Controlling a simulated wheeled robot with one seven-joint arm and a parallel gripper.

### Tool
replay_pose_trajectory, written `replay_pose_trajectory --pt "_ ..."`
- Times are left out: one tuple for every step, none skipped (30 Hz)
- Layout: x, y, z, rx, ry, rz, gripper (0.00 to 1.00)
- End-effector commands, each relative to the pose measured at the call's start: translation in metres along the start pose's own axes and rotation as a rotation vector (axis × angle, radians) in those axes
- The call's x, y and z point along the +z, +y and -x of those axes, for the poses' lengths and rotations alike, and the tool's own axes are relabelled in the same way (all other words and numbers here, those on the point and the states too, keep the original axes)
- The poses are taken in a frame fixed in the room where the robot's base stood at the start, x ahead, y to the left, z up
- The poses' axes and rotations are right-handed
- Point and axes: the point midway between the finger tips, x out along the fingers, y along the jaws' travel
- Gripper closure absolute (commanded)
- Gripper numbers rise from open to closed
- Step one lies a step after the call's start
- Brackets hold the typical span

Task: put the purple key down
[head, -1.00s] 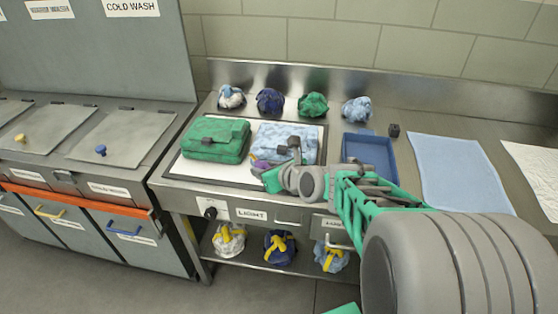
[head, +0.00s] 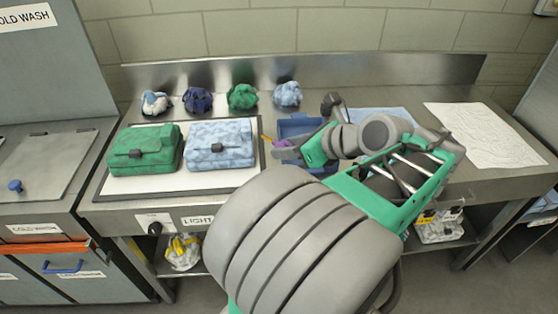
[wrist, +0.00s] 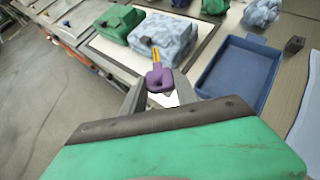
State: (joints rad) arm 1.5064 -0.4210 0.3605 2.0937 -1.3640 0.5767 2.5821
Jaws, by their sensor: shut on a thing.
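The purple key (wrist: 160,79) is between the fingertips of my gripper (wrist: 160,92) in the wrist view. Its purple head is held and its yellow shaft points away toward the light blue bag. In the head view the purple key (head: 283,143) shows at the tip of my gripper (head: 287,147), between the light blue bag and the blue tray. My gripper is shut on it. Whether the key touches anything below cannot be told.
The blue tray (wrist: 232,75) looks empty, with a small dark cube (wrist: 294,45) beside it. The light blue bag (head: 221,152) and green bag (head: 144,163) lie on the white panel (head: 185,181). Several crumpled bundles stand behind. A blue cloth (head: 378,117) lies right of the tray.

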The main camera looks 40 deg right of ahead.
Motion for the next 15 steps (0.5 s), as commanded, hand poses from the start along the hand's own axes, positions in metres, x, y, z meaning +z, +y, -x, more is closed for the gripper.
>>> replay_pose_trajectory --pt "-0.003 -0.004 0.0 0.0 0.0 -0.002 1.0" --pt "-0.003 -0.006 -0.003 0.002 0.0 -0.002 1.0" --pt "-0.003 -0.011 -0.009 0.005 -0.001 -0.001 1.0" --pt "-0.004 -0.016 -0.015 0.005 -0.001 -0.001 1.0" --pt "-0.004 -0.022 -0.021 0.007 -0.001 0.0 1.0" --pt "-0.004 -0.03 -0.031 0.008 -0.001 -0.001 1.0" --pt "-0.004 -0.037 -0.038 0.007 -0.001 -0.001 1.0" --pt "-0.004 -0.044 -0.044 0.006 0.0 -0.002 1.0" --pt "-0.004 -0.053 -0.054 0.006 -0.001 -0.001 1.0" --pt "-0.004 -0.06 -0.06 0.006 -0.001 -0.003 1.0" --pt "-0.004 -0.067 -0.067 0.006 0.0 -0.003 1.0" --pt "-0.007 -0.074 -0.077 0.006 -0.001 -0.005 1.0" --pt "-0.012 -0.078 -0.084 0.004 0.0 -0.005 1.0" --pt "-0.016 -0.082 -0.091 0.005 0.0 -0.005 1.0" --pt "-0.02 -0.088 -0.099 0.003 -0.001 -0.005 1.0"
